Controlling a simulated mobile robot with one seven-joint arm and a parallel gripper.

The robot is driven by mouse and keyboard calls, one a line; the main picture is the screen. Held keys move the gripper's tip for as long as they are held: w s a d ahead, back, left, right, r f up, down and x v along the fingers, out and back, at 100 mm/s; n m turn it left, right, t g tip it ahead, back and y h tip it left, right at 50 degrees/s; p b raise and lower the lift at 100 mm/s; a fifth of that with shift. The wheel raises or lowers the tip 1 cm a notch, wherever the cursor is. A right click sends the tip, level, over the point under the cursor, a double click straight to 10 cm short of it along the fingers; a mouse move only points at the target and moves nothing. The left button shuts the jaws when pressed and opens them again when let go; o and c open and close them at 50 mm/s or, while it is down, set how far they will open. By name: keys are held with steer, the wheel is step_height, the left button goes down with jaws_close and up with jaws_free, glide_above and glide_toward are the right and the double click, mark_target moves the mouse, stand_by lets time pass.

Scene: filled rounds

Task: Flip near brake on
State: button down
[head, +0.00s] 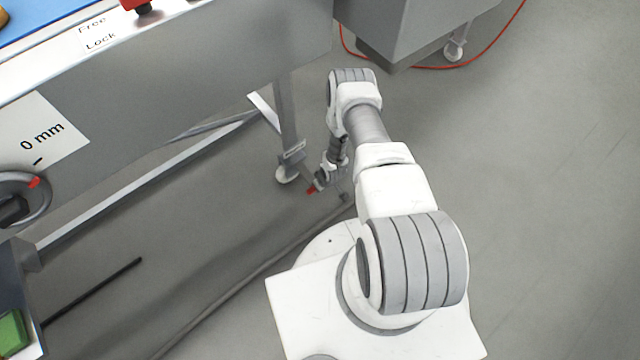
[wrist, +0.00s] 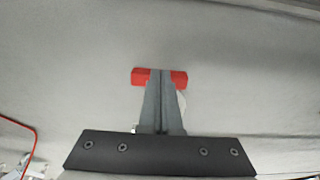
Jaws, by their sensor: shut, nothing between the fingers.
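The near brake is a small red pedal (head: 311,190) low at the foot of the machine's leg, beside a white caster wheel (head: 286,175). My gripper (head: 319,184) is down near the floor right at the pedal, small in the head view. In the wrist view the shut fingers (wrist: 161,76) lie across the middle of the red pedal (wrist: 139,76), whose two ends show on either side. I cannot tell whether the fingertips touch it. The caster (wrist: 182,103) is mostly hidden behind the fingers. The pedal's tilt is not clear.
The machine frame (head: 200,80) with its leg (head: 285,115) stands left of my arm. A grey cabinet (head: 420,28) and a red cable (head: 400,67) are at the back. A grey cable (head: 255,278) runs along the floor. The floor on the right is clear.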

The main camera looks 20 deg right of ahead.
steer(key=shift+f, duration=0.6)
stand_by(0.3)
